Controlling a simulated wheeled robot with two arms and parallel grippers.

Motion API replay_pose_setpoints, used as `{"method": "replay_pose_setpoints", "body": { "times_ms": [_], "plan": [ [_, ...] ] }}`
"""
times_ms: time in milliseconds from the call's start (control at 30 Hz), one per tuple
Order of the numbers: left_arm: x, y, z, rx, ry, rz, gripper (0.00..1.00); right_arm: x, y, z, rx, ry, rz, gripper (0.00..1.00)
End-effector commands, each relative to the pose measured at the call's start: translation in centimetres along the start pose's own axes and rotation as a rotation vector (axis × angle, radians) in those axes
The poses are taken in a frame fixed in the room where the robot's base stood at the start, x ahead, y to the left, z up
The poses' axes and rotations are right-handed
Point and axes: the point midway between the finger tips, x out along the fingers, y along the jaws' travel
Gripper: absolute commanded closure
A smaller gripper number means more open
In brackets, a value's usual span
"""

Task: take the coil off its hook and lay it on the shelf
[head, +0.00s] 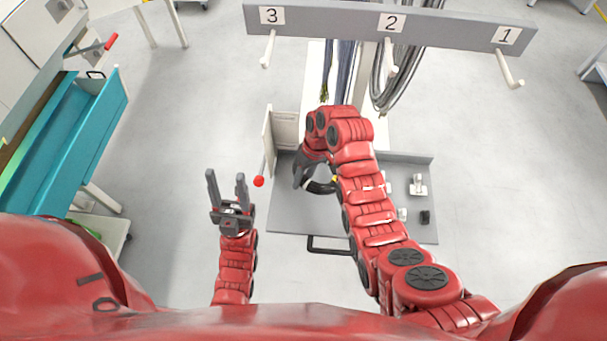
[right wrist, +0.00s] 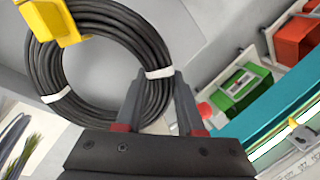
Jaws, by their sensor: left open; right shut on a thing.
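A black coil (right wrist: 52,75) with white ties and a yellow tag (right wrist: 50,20) is in my right gripper (right wrist: 160,82), which is shut on its rim. In the head view only part of the coil (head: 320,187) shows beneath my right arm, over the grey shelf (head: 290,218). I cannot tell whether the coil touches the shelf. My left gripper (head: 226,175) is open and empty, left of the shelf. The hooks numbered 3 (head: 268,48), 2 (head: 391,58) and 1 (head: 510,70) stick out from the grey rail (head: 330,22).
A grey cable bundle (head: 405,85) hangs behind hook 2. Small items (head: 418,184) stand on the shelf's right part, and a red-knobbed lever (head: 259,181) is at its left edge. A teal drawer (head: 90,125) stands open at left. The shelf's front left is bare.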

Motion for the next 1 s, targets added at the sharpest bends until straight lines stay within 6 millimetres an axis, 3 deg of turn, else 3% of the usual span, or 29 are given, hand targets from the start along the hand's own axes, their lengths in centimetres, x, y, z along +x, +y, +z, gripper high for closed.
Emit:
{"method": "replay_pose_setpoints", "body": {
  "times_ms": [367, 700, 1000],
  "plan": [
    [-3.0, 0.1, 0.5, 0.0, 0.0, 0.0, 0.5, 2.8, 0.9, 0.0, 0.001, 0.002, 0.0, 1.0],
    [-4.0, 0.2, 0.7, 0.0, 0.0, 0.0, 0.5, 5.9, 1.8, 0.1, 0.001, -0.001, -0.002, 1.0],
    [-4.4, 0.2, 0.7, 0.0, 0.0, 0.0, 0.5, 7.0, 2.2, -0.1, 0.001, 0.004, 0.001, 1.0]
  ]
}}
